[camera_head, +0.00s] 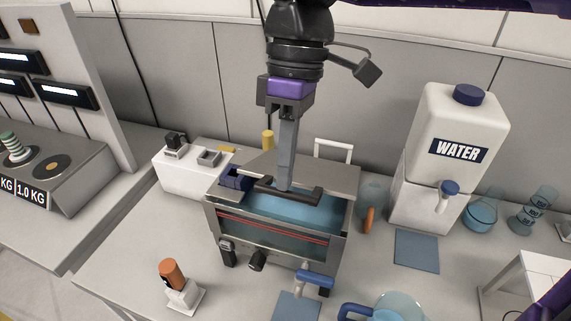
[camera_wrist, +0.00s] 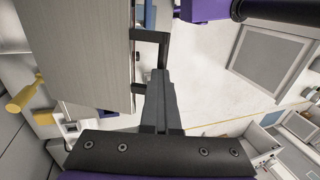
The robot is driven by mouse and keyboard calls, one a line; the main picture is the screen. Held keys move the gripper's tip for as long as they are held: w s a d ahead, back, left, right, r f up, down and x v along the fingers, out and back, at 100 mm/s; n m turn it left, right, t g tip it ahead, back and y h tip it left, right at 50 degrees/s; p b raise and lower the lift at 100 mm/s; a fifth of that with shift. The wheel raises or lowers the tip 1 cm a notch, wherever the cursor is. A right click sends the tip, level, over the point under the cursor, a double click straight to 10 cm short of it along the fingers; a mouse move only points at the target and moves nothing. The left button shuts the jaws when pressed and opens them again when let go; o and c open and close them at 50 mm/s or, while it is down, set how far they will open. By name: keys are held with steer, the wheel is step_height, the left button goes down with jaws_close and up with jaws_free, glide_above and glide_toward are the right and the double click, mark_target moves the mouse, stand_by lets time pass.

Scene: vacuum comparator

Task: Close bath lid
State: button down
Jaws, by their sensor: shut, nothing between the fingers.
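The bath (camera_head: 277,241) is a clear tank in a metal frame at the centre of the head view, with blue liquid inside. Its flat grey lid (camera_head: 335,180) lies over the back part, and the front strip of liquid shows uncovered. The lid (camera_wrist: 85,45) fills the left of the wrist view. A dark bar handle (camera_head: 303,195) sits along the lid's front edge and also shows in the wrist view (camera_wrist: 150,35). My gripper (camera_head: 283,187) is shut and points down at the handle; its fingertips (camera_wrist: 159,75) are beside it. I cannot tell if they touch.
A white water container (camera_head: 458,125) with a tap stands to the right, with a blue mat (camera_head: 416,250) before it. A white box (camera_head: 180,177) stands at left. An orange-topped device (camera_head: 173,273) and a glass jug (camera_head: 395,308) stand in front. A yellow-capped post (camera_head: 267,138) rises behind the bath.

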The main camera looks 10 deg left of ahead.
steer(key=c, duration=0.9)
jaws_free()
steer(key=shift+o, duration=0.2)
step_height(320, 180, up, 17)
steer(key=p, duration=0.2)
glide_above(295, 177)
steer(key=shift+w+f, duration=0.15)
